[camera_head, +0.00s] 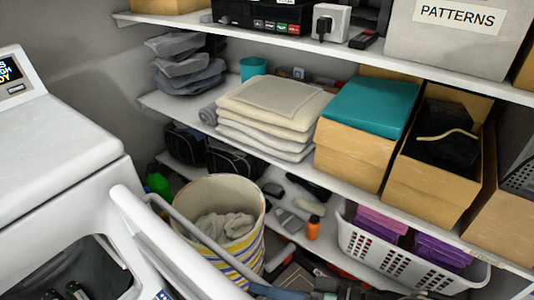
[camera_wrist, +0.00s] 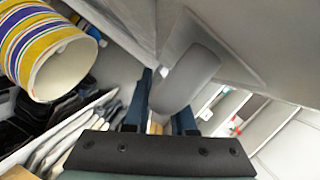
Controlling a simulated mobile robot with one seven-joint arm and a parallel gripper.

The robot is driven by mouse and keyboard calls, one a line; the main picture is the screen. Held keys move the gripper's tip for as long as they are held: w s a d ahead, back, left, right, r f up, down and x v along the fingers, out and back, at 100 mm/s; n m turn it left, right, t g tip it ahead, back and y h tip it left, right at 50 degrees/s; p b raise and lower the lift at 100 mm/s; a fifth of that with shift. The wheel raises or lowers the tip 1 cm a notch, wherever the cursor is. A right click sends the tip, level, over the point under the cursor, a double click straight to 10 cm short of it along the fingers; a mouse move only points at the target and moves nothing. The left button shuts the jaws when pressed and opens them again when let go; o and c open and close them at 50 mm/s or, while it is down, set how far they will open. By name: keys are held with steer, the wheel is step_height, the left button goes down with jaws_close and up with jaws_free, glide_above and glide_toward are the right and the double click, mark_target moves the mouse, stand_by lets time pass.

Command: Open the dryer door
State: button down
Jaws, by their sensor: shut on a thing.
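The white dryer (camera_head: 55,150) stands at the left in the head view. Its door (camera_head: 165,250) stands out from the front at an angle, with a dark round opening (camera_head: 75,265) behind it. In the wrist view, my gripper (camera_wrist: 163,92) has its two blue fingers on either side of a grey rounded handle part (camera_wrist: 187,76) on the pale door panel (camera_wrist: 245,35). The fingers are shut on that part. In the head view, only a blue-grey piece of my gripper (camera_head: 275,291) shows at the bottom edge; its grip is hidden there.
A striped laundry basket (camera_head: 222,215) stands close beyond the door and also shows in the wrist view (camera_wrist: 60,70). Shelves with folded towels (camera_head: 270,110), cardboard boxes (camera_head: 355,145) and a white crate (camera_head: 400,265) fill the back and right. Little free floor shows.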

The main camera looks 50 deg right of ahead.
steer(key=shift+w+d, duration=0.1)
steer(key=shift+w, duration=0.05)
steer(key=c, duration=1)
jaws_free()
steer(key=p+v, duration=1.3)
steer(key=shift+w+r, duration=0.1)
steer(key=shift+r, duration=0.1)
steer(key=shift+f+p, duration=0.1)
steer(key=shift+p, duration=0.2)
